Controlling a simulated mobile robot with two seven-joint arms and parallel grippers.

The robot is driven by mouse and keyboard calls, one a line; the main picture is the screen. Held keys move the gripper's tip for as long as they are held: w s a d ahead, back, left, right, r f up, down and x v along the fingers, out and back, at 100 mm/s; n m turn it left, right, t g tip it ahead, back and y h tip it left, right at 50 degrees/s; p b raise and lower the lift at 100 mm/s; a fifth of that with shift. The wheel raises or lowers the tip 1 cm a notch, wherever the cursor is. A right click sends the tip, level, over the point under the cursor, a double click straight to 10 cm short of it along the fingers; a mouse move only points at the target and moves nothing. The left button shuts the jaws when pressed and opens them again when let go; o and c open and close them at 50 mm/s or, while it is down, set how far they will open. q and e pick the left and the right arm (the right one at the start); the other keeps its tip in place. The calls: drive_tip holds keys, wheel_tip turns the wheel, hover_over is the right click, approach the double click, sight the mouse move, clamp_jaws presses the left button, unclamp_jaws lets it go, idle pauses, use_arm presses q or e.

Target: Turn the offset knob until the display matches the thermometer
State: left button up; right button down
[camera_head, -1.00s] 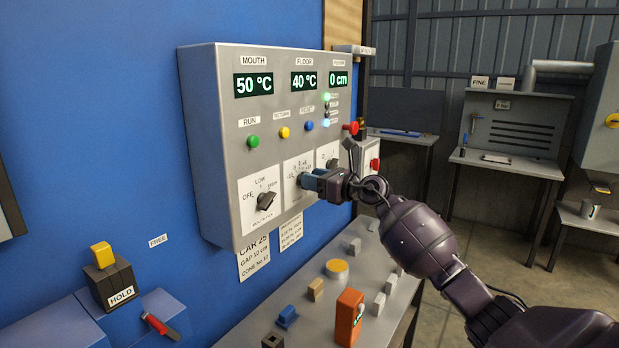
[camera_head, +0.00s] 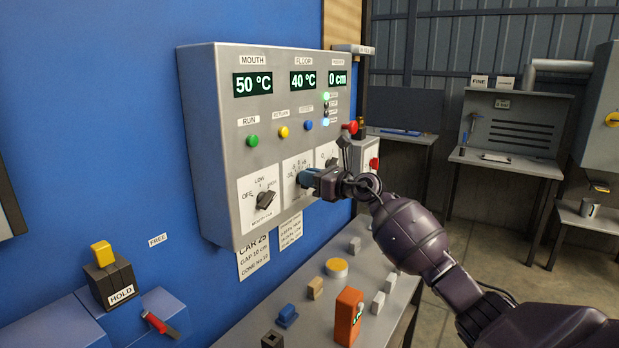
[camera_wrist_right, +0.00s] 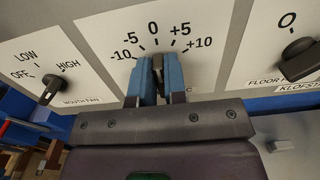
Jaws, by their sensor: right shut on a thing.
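The offset knob (camera_wrist_right: 158,63) sits on a white plate with a scale from -10 to +10 in the right wrist view. Its tip points up at about 0. My right gripper (camera_head: 308,178) is shut on it, one blue finger on each side, hiding most of the knob. On the grey panel, the mouth display (camera_head: 252,83) reads 50 °C and the floor display (camera_head: 303,80) reads 40 °C. My left gripper is not in view.
The mouth fan knob (camera_head: 265,201) is left of the gripper, and another dark knob (camera_wrist_right: 299,60) is close on the right. Several small blocks and a yellow button (camera_head: 337,266) are on the table below. A red button (camera_head: 349,128) sits above the wrist.

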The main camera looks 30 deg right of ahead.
drive_tip(key=shift+s+a+r+n+b, duration=0.1)
drive_tip(key=shift+a+n+b, duration=0.05)
drive_tip(key=shift+n+b, duration=1.2)
drive_tip(key=shift+a+r+n+b, duration=0.15)
drive_tip(key=shift+n+b, duration=0.9)
drive_tip(key=shift+n, duration=0.6)
drive_tip(key=shift+f, duration=0.1)
drive_tip(key=c, duration=1.3)
unclamp_jaws()
drive_tip(key=shift+o, duration=0.7)
drive_tip(key=shift+f, duration=0.1)
drive_tip(key=v, duration=1)
drive_tip(key=shift+s, duration=0.2)
